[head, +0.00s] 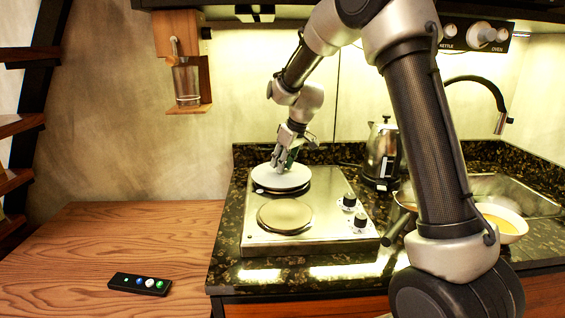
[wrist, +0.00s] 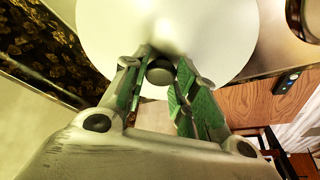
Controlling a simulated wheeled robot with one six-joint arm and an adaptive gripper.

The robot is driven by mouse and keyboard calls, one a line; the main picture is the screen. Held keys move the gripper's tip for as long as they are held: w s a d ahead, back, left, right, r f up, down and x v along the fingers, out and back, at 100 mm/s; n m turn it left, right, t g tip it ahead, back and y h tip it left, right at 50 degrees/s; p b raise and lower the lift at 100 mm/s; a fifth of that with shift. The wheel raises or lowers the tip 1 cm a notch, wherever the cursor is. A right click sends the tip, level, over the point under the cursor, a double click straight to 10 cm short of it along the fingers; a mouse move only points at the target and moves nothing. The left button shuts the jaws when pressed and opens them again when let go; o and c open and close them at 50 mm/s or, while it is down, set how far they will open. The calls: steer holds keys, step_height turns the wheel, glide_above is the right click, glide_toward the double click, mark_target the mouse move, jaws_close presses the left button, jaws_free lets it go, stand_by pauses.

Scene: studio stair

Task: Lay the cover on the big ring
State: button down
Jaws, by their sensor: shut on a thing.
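The cover (head: 281,179) is a pale round disc lying over the big ring at the back of the steel cooktop. A dark edge of the big ring (head: 306,187) shows below its rim. In the wrist view the cover (wrist: 205,30) fills the top middle, with a dark round knob on it. My gripper (head: 282,163) is above the cover, shut on its knob. In the wrist view the green-padded fingers (wrist: 160,75) stand either side of the knob. I cannot tell whether the cover fully rests on the ring.
The small ring (head: 285,215) is bare at the front of the cooktop (head: 262,243). Two control knobs (head: 355,210) are on its right. A kettle (head: 382,152) stands behind right, and a bowl (head: 503,224) is near the sink. A remote (head: 140,284) lies on the otherwise clear wooden top.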

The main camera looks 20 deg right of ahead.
steer(key=c, duration=1.1)
jaws_free()
steer(key=shift+f, duration=0.15)
steer(key=v, duration=1.2)
